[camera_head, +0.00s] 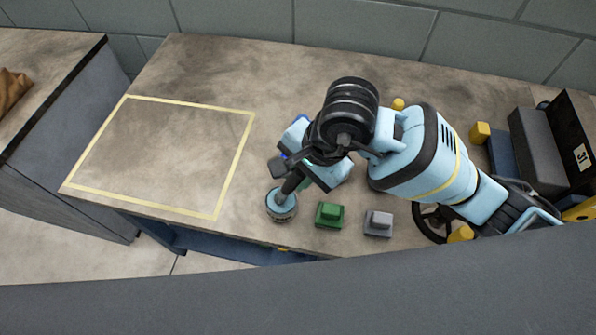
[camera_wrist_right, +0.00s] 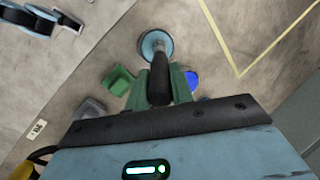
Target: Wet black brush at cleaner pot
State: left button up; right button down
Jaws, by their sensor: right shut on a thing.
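The black brush (camera_head: 289,185) is held in my right gripper (camera_wrist_right: 160,88), whose green fingers are shut on its handle. The brush points down at the cleaner pot (camera_head: 281,208), a small round tin with a pale blue top, near the front edge of the bench. In the right wrist view the brush's lower end overlaps the pot's mouth (camera_wrist_right: 166,40). The bristles are hidden, and how deep they reach I cannot tell. My left gripper is not in view.
A green block (camera_head: 329,214) and a grey block (camera_head: 378,223) stand right of the pot. A yellow-outlined area (camera_head: 247,150) on the left of the bench is empty. A dark box (camera_head: 545,150) and yellow blocks (camera_head: 479,132) are at the right.

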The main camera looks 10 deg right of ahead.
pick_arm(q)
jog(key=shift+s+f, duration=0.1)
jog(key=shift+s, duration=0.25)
pick_arm(e)
jog(key=shift+f, duration=0.1)
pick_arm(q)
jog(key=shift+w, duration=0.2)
pick_arm(e)
jog(key=shift+f, duration=0.1)
jog(key=shift+r, duration=0.65)
jog(key=shift+r+p, duration=1.65)
jog(key=shift+r, duration=1.25)
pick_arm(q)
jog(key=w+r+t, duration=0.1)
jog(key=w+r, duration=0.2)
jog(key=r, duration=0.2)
pick_arm(e)
jog(key=shift+r, duration=0.1)
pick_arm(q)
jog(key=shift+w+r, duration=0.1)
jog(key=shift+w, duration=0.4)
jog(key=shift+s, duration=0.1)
